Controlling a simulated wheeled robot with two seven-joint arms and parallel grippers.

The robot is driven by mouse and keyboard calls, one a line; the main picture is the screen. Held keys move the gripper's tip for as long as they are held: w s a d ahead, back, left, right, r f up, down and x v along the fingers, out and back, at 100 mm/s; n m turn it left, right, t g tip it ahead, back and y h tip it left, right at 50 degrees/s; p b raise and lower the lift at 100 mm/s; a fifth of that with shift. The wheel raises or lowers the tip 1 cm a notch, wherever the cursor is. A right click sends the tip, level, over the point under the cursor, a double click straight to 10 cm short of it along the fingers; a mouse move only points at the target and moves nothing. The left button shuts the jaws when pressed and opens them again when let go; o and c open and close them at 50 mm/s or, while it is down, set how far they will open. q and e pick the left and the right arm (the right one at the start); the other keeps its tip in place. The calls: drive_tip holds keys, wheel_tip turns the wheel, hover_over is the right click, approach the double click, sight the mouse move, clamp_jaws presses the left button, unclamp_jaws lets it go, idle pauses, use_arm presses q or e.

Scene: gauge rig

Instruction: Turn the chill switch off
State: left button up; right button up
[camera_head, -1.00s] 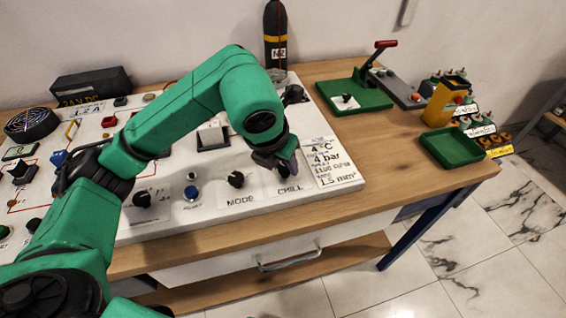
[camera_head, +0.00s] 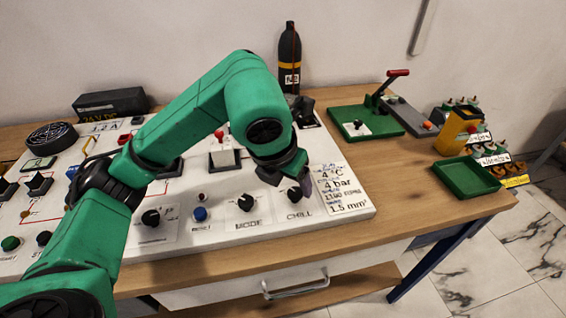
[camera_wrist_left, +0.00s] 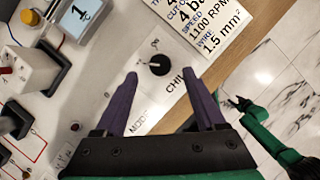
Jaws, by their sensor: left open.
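The chill switch is a small round black knob on the white panel (camera_head: 345,214), above the printed word CHILL. It shows clearly in the left wrist view (camera_wrist_left: 158,64), with small printed marks around it; I cannot read its pointer direction surely. My left gripper (camera_head: 300,182) is over the panel's right end, partly covering the knob in the head view. In the left wrist view, the left gripper (camera_wrist_left: 161,82) has its two purple fingers apart, with the knob ahead of the gap between them and nothing held. A green arm at right in that view seems mine; its gripper is unclear.
The black MODE knob (camera_head: 245,202) and a blue button (camera_head: 200,214) are to the left. A printed value card (camera_head: 340,188) lies right of the switch.

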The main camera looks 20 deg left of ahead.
use_arm(q)
drive_tip(key=d+p+v, duration=0.1)
drive_tip(key=v, duration=1)
drive_tip(key=shift+a, duration=0.45)
drive_tip(key=shift+f, duration=0.1)
